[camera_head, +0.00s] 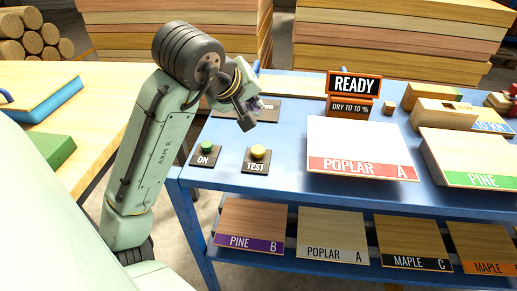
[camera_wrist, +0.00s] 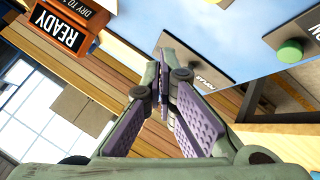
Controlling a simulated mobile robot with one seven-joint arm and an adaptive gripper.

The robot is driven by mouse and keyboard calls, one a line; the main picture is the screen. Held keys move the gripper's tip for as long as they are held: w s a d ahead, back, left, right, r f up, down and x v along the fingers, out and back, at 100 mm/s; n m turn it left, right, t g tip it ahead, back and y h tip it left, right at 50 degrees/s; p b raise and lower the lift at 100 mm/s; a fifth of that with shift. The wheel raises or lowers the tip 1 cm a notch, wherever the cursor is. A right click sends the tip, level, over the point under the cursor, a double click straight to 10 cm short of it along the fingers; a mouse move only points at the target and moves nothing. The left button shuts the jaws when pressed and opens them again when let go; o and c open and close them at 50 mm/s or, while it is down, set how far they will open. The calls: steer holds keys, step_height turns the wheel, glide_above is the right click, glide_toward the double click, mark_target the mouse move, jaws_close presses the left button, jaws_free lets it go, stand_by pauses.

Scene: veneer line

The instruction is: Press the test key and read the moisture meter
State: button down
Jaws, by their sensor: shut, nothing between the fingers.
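The yellow test key (camera_head: 258,152) sits on a dark plate marked TEST at the blue bench's front left. The moisture meter's display (camera_head: 354,85) reads READY, with a DRY TO 10 % sign (camera_head: 349,107) below. The READY display also shows tilted in the wrist view (camera_wrist: 65,31). My gripper (camera_head: 246,112) is above the bench, behind and slightly left of the test key, apart from it. In the wrist view my gripper (camera_wrist: 163,75) has its purple-padded fingers together at the tips, with nothing between them. I cannot make out the test key in the wrist view.
A green ON key (camera_head: 207,147) is left of the test key; a green key also shows in the wrist view (camera_wrist: 290,51). A POPLAR A board (camera_head: 355,140) lies right of the keys. A partly hidden dark plate (camera_head: 268,112) is behind my gripper. Labelled boards fill the lower shelf.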

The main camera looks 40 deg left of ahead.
steer(key=b, duration=0.6)
glide_above(255, 149)
step_height(255, 149, down, 7)
steer(key=shift+f, duration=0.2)
steer(key=shift+f+b, duration=0.45)
steer(key=shift+f, duration=0.1)
steer(key=shift+f, duration=0.15)
stand_by(0.4)
steer(key=shift+f, duration=0.3)
steer(key=shift+f+b, duration=0.45)
stand_by(0.5)
steer(key=shift+r, duration=0.1)
steer(key=shift+r+p, duration=0.8)
steer(key=shift+p, duration=0.05)
